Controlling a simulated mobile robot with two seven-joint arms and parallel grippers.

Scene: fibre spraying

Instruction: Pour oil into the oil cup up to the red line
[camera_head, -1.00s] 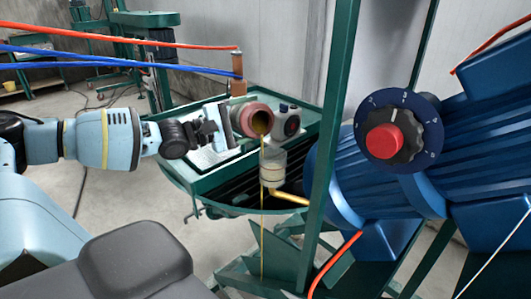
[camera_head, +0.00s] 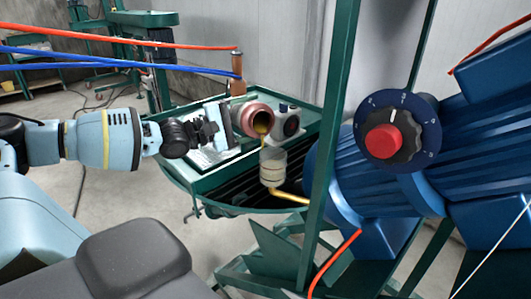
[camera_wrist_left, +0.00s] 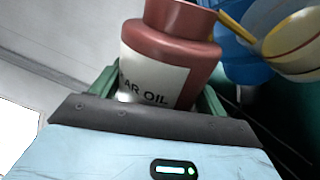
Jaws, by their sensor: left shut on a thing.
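The red-brown oil bottle (camera_head: 257,119) is tilted, with its open mouth facing down and right, and yellow oil shows inside the mouth. My left gripper (camera_head: 226,124) is shut on the bottle. In the left wrist view the bottle (camera_wrist_left: 170,60) shows a white label reading "AR OIL". The clear oil cup (camera_head: 272,168) stands just below and slightly right of the mouth, on a brass pipe. A short, thin oil trace hangs below the lip. The cup also shows in the left wrist view (camera_wrist_left: 290,45). I cannot read its level against the red line clearly. My right gripper is not in view.
A green machine tray (camera_head: 205,183) lies under the bottle. A green post (camera_head: 328,140) stands close right of the cup. A blue motor (camera_head: 470,140) with a red knob (camera_head: 384,141) fills the right. Red and blue hoses cross the upper left.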

